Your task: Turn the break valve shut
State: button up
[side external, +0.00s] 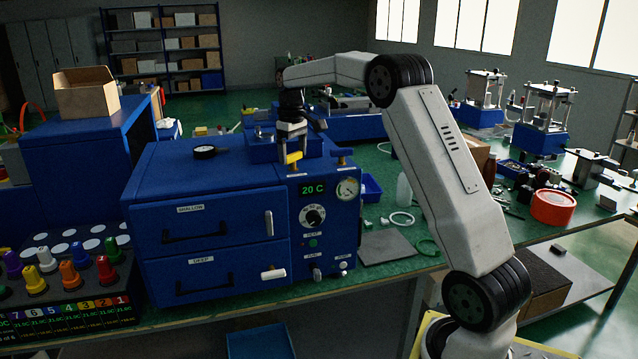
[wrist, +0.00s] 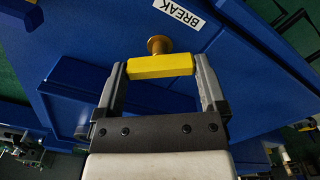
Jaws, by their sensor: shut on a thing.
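The break valve (wrist: 160,66) has a yellow bar handle on a brass stem, next to a white BREAK label (wrist: 180,13) on the blue cabinet top. My gripper (wrist: 160,68) is shut on the yellow handle, one finger at each end of it. In the side external view my gripper (side external: 292,150) comes down from above onto the yellow handle (side external: 293,158), at the front of the blue cabinet's (side external: 215,170) top. The brass stem shows beyond the handle in the wrist view. The fingers partly hide the handle's ends.
A second valve with a yellow-brown handle (side external: 342,153) stands just right of my gripper. A black round gauge (side external: 204,152) lies on the cabinet top to the left. The front has drawers, a 20 C display (side external: 313,189), a dial (side external: 313,216) and a pressure gauge (side external: 347,189).

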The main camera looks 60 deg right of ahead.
aim_at(292, 154)
jog(key=m, duration=0.7)
dwell(0.4)
jog(key=o, duration=0.9)
jog(key=shift+r, duration=3.9)
